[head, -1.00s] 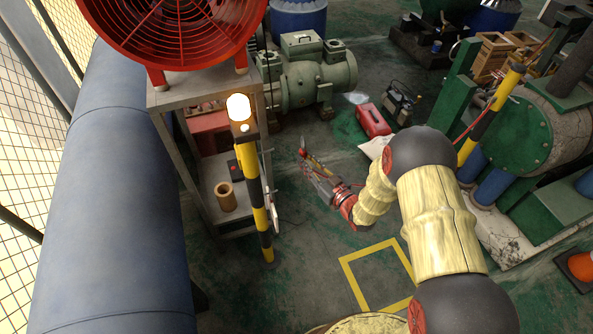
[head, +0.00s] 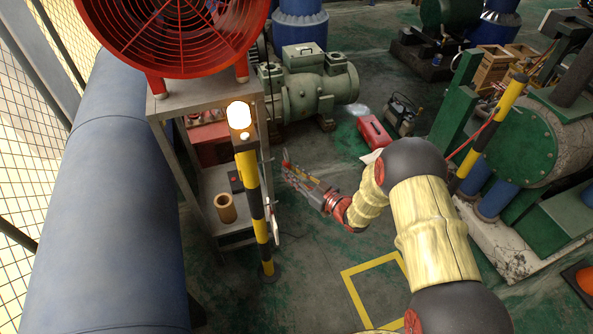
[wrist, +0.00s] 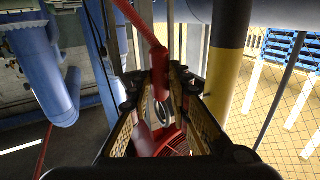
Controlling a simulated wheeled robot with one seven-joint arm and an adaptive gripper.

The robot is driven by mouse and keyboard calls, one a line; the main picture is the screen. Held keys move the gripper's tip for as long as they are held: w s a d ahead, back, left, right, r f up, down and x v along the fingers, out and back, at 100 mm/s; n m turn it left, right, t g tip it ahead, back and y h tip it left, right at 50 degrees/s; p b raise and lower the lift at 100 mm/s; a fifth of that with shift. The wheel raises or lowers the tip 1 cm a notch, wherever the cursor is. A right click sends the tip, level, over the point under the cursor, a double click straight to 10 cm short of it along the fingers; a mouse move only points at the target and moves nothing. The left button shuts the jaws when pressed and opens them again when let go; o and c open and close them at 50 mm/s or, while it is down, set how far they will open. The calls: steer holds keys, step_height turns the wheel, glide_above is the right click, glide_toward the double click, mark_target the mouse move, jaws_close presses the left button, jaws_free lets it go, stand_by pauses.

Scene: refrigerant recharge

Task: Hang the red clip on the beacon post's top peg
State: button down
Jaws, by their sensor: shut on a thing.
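The beacon post (head: 252,185) is striped yellow and black and stands upright on the floor left of my gripper, with a lit white lamp (head: 239,115) on top. In the wrist view the post (wrist: 226,75) rises just right of my gripper. I cannot make out its top peg clearly. My gripper (head: 287,167) is a short gap right of the post in the head view, below the lamp's height in the picture. In the wrist view my gripper (wrist: 158,82) is shut on the red clip (wrist: 158,62), a red bar angling toward the upper left. The clip's gripped part is partly hidden.
A metal stand (head: 158,104) behind the post carries a red fan (head: 170,30) and holds a brown cup (head: 225,208). A large blue pipe (head: 115,210) runs along the left. Green machinery (head: 515,150) stands at the right. The floor around a yellow marked square (head: 350,285) is clear.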

steer(key=shift+s+a+f, duration=0.1)
steer(key=shift+s+a, duration=0.15)
steer(key=shift+a, duration=0.6)
steer(key=shift+s+a+f, duration=0.1)
steer(key=shift+s+a, duration=0.1)
steer(key=shift+a, duration=0.65)
steer(key=shift+s+a, duration=0.25)
steer(key=shift+a, duration=0.6)
steer(key=shift+s, duration=0.1)
steer(key=shift+s+a+f+b, duration=0.15)
steer(key=shift+a+f+b, duration=0.4)
steer(key=shift+b, duration=0.25)
steer(key=shift+r, duration=0.1)
stand_by(0.9)
steer(key=c, duration=1.6)
jaws_free()
steer(key=shift+v, duration=6)
